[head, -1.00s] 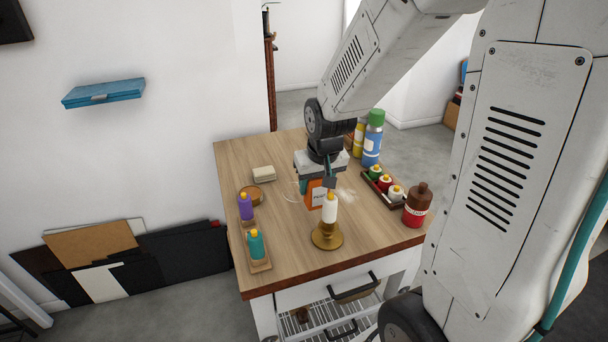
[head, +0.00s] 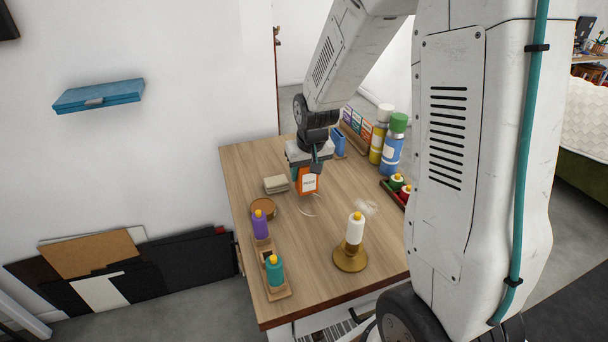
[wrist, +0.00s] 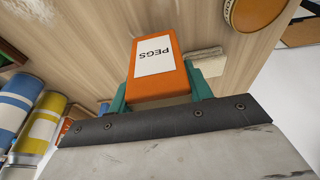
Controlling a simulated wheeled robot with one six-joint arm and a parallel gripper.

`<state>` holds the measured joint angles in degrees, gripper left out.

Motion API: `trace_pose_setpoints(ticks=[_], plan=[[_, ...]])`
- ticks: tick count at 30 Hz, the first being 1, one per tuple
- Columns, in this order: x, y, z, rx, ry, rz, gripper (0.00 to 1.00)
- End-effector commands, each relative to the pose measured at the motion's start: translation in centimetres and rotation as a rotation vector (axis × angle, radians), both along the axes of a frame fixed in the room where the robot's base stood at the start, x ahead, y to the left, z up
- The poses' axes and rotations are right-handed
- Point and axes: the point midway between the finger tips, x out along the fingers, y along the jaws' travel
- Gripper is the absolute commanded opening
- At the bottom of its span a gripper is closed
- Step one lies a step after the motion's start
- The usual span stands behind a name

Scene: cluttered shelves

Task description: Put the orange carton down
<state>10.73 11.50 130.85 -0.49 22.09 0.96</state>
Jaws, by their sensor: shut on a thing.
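The orange carton (head: 308,184) has a white label, which reads "PEGS" in the wrist view (wrist: 157,62). My gripper (head: 306,170) is shut on it, with a teal finger on each side in the wrist view. The carton is over the wooden tabletop (head: 325,230), behind the brass candle holder in the head view. I cannot tell whether its bottom touches the wood. My gripper hides its top in the head view.
Tall bottles (head: 394,145) and a blue item (head: 338,144) stand at the back right. Bare wood surrounds the carton's front.

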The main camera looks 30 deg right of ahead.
Motion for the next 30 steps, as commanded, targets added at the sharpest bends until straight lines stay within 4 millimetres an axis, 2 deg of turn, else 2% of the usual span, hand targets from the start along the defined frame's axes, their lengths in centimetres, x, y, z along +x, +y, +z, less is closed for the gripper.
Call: trace_pose_setpoints(ticks=[1,4,15,16,18,26,30], plan=[[-0.1,-0.1,-1.0,0.001,0.004,-0.001,0.22],[-0.1,-0.1,-2.1,0.000,0.001,-0.001,0.22],[-0.1,-0.2,-2.5,0.000,0.001,-0.003,0.22],[-0.1,-0.2,-2.5,0.000,0.000,-0.003,0.58],[-0.1,-0.3,-2.4,0.000,0.000,-0.004,0.71],[-0.1,-0.3,-2.4,0.000,-0.001,-0.004,0.71],[-0.2,-0.3,-1.4,-0.001,-0.004,-0.004,0.71]])
